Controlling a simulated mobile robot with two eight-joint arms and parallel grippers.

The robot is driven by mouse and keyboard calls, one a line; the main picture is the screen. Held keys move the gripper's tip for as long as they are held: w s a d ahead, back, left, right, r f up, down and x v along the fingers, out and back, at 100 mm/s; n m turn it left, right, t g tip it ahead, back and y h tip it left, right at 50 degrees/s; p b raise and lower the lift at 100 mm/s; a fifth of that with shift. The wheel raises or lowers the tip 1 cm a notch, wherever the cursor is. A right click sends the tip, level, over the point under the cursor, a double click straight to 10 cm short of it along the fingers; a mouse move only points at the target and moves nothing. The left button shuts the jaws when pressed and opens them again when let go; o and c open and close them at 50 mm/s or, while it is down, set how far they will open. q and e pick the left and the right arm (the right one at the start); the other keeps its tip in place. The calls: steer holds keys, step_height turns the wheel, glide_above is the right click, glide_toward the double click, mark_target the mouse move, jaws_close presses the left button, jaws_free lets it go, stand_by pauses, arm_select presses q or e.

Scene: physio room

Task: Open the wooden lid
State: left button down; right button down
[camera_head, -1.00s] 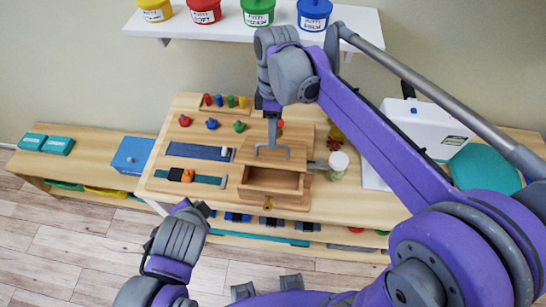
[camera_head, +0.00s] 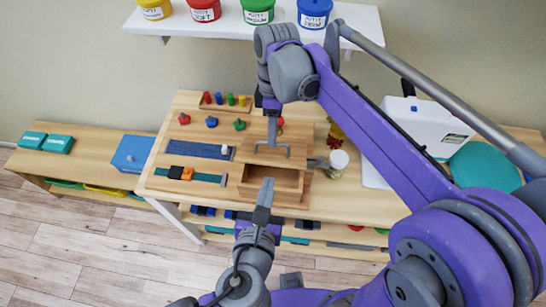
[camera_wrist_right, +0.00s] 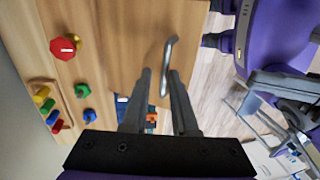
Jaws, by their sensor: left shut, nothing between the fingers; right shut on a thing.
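The wooden lid (camera_head: 297,157) is on the wooden box on the activity board, with a grey metal handle (camera_wrist_right: 168,60) on it. My right gripper (camera_head: 272,142) reaches down from above and is shut on the handle; in the right wrist view its fingers (camera_wrist_right: 162,78) meet at the handle. An open wooden compartment (camera_head: 287,181) shows in front of the lid. I cannot tell how far the lid is raised. My left gripper (camera_head: 267,182) is shut and empty, pointing up the picture in front of the compartment and covering part of its front.
The board also carries coloured pegs (camera_head: 230,100), knobs, including a red one (camera_wrist_right: 65,46), and sliders (camera_head: 200,151). A white-lidded jar (camera_head: 339,163) stands right of the box. A white case (camera_head: 425,125) is farther right. A shelf with putty tubs (camera_head: 258,12) hangs above.

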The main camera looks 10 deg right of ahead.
mark_target(273, 164)
arm_select(q)
steer(key=shift+x, duration=4.8)
arm_select(e)
steer(key=shift+w+d+f, duration=0.2)
steer(key=shift+w+f, duration=0.1)
steer(key=shift+w, duration=0.1)
arm_select(q)
steer(key=shift+w+d+r, duration=0.1)
steer(key=shift+w+r, duration=0.3)
steer(key=shift+w, duration=0.05)
arm_select(e)
steer(key=shift+s, duration=0.1)
arm_select(q)
steer(key=shift+r, duration=0.15)
arm_select(e)
steer(key=shift+s, duration=0.1)
arm_select(q)
steer(key=shift+w+d, duration=0.15)
steer(key=shift+w, duration=0.15)
arm_select(e)
steer(key=shift+w, duration=0.2)
arm_select(q)
steer(key=shift+w, duration=0.1)
arm_select(e)
steer(key=c, duration=1)
jaws_free()
steer(key=shift+o, duration=0.4)
steer(key=shift+s+a+r, duration=0.1)
steer(key=shift+s, duration=0.05)
